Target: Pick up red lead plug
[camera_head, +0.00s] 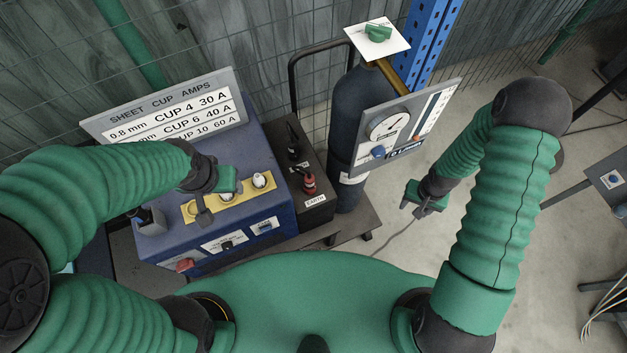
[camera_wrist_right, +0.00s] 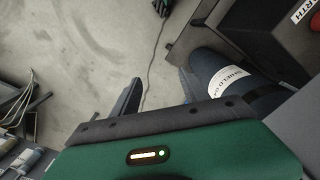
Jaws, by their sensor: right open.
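The red lead plug (camera_head: 309,184) stands upright on the black box (camera_head: 318,215) beside the blue machine, just above a white EARTH label. My right gripper (camera_head: 420,211) is open and empty, to the right of the plug, with the gas cylinder between them. Its two fingers (camera_wrist_right: 158,95) show apart in the right wrist view, over bare floor.
The dark gas cylinder (camera_head: 352,125) with its gauge board (camera_head: 405,124) stands right of the box; it also shows in the right wrist view (camera_wrist_right: 225,75). A black plug (camera_head: 293,142) stands behind the red one. The blue machine (camera_head: 265,150) carries a sign.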

